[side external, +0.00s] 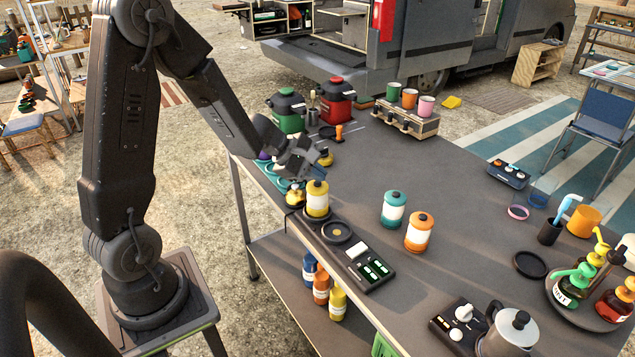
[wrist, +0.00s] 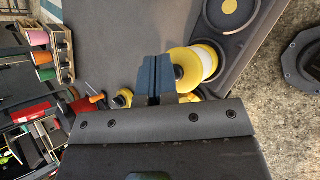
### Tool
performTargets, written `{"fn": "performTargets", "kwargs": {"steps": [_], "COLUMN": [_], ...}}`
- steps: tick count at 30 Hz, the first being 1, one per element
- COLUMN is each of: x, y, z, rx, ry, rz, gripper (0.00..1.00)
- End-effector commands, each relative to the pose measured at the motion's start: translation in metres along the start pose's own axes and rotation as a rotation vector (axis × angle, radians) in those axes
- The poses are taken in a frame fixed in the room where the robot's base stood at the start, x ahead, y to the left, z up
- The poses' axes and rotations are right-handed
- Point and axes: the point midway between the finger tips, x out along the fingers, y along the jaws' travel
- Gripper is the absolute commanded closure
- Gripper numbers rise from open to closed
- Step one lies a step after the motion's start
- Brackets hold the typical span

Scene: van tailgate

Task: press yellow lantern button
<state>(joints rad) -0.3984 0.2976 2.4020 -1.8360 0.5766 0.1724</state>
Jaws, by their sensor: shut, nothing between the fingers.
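My gripper (side external: 300,165) is shut and empty above the left edge of the table, and its closed fingers (wrist: 155,78) show in the wrist view. A yellow canister with a white band (side external: 317,200) stands upright just below and to the right of it; it also shows beside the fingertips in the wrist view (wrist: 207,62). A small yellow-and-black item (side external: 295,195) sits left of the canister, and another small yellow item (side external: 325,157) is near the gripper. Which of these is the lantern is unclear, and I cannot make out its button. Whether the gripper touches anything is unclear.
Teal (side external: 393,210) and orange (side external: 419,233) canisters stand to the right. Green and red containers (side external: 337,101) stand behind.

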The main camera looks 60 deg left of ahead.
Motion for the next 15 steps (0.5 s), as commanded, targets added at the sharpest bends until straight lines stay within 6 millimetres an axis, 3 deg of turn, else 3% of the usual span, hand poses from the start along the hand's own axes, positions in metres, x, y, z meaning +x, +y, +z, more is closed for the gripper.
{"fn": "performTargets", "kwargs": {"steps": [15], "x": [0.0045], "y": [-0.0036], "z": [-0.0031], "rx": [-0.001], "ry": [0.000], "rz": [-0.002], "gripper": [1.00]}}
